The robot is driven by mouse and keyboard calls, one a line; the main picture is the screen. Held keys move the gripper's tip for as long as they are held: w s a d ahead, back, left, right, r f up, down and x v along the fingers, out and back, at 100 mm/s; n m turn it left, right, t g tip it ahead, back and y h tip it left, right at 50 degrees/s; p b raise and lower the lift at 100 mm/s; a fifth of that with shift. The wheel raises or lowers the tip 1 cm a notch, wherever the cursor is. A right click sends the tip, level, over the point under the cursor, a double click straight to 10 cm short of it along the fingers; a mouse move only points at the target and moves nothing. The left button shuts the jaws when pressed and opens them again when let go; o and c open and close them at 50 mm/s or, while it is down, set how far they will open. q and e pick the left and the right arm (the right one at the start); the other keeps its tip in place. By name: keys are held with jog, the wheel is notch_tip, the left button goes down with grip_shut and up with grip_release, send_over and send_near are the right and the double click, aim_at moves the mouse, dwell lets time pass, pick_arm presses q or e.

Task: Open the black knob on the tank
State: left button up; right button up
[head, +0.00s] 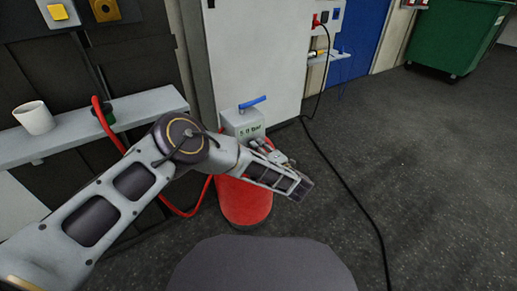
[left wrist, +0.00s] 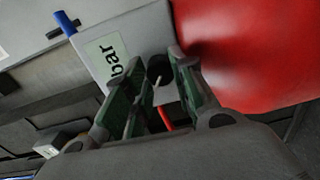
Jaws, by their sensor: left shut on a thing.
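The red tank (head: 243,203) stands on the floor in the middle of the head view. It carries a grey box (head: 240,122) with a pressure label and a blue lever (head: 252,102) on top. My left gripper (head: 265,147) reaches the front of this box. In the left wrist view the black knob (left wrist: 159,69) sits on the box beside the label (left wrist: 106,55), between the two fingers. My left gripper (left wrist: 156,82) is shut on the knob; the exact contact is partly hidden. In the head view my arm hides the knob. My right gripper is out of view.
A grey shelf (head: 70,135) with a white cup (head: 34,117) is at the left. A red hose (head: 168,207) runs down from it towards the tank. A grey cabinet (head: 245,50) stands behind the tank. A black cable (head: 345,190) crosses the otherwise clear floor at right.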

pick_arm(q)
jog(key=m, duration=0.4)
jog(key=shift+d, duration=0.1)
jog(key=m, duration=0.4)
jog(key=shift+m+p, duration=0.3)
jog(key=shift+m, duration=0.1)
jog(key=m, duration=0.4)
jog(key=shift+f, duration=0.15)
jog(key=shift+m+b, duration=0.7)
jog(key=shift+m, duration=1.8)
jog(key=o, duration=1.1)
jog(key=shift+y, duration=0.3)
jog(key=shift+c, duration=0.2)
jog(key=v, duration=1.2)
